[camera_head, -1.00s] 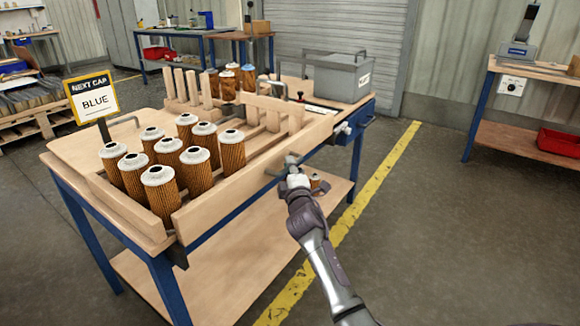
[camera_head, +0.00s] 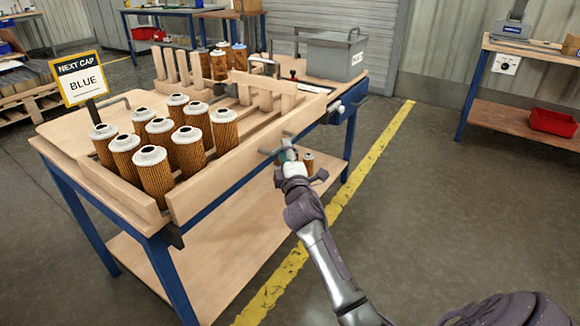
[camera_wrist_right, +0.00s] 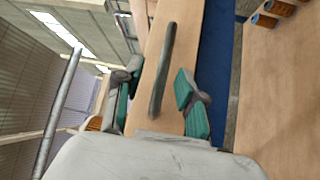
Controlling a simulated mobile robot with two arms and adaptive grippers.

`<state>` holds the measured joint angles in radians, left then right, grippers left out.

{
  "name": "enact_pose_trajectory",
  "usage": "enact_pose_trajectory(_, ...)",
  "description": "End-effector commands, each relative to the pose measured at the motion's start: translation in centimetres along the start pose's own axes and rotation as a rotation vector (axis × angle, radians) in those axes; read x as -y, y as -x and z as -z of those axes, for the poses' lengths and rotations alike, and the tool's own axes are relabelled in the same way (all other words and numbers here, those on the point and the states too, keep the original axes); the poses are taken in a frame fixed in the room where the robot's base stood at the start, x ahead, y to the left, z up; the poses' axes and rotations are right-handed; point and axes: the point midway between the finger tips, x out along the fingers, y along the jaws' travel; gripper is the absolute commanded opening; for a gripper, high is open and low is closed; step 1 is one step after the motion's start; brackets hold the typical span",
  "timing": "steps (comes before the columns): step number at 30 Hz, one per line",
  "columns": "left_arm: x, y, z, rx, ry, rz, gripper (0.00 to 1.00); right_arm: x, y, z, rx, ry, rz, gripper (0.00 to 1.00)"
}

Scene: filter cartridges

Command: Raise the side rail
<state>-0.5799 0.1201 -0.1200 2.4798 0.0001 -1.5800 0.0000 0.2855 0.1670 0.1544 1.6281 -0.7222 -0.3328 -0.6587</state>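The side rail (camera_head: 225,165) is a long pale wooden board on edge along the near right side of the workbench. A dark grey bar handle (camera_wrist_right: 163,70) on a wooden face shows in the right wrist view. My right gripper (camera_head: 284,148) is at the outer face of the rail. It also shows in the right wrist view (camera_wrist_right: 159,76), where its green-padded fingers are apart, one on each side of the bar, with visible gaps. Several pleated brown filter cartridges (camera_head: 155,178) with white caps stand behind the rail. My left gripper is not in view.
A sign (camera_head: 78,78) reads "NEXT CAP BLUE". Wooden slats (camera_head: 265,95) and a grey box (camera_head: 336,55) are farther back on the bench. A lower shelf (camera_head: 215,265) lies under it. The floor to the right is open up to another bench with a red bin (camera_head: 553,122).

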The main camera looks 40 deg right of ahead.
Motion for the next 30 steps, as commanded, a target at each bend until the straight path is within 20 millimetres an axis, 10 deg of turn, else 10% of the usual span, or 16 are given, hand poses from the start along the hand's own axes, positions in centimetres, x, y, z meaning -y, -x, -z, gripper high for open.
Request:
enact_pose_trajectory(12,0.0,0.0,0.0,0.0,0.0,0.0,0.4,0.0,7.4,0.0,0.0,-0.001,0.001,0.39)
enact_pose_trajectory(30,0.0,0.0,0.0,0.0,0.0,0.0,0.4,-0.1,8.0,0.0,0.0,0.0,-0.001,0.39)
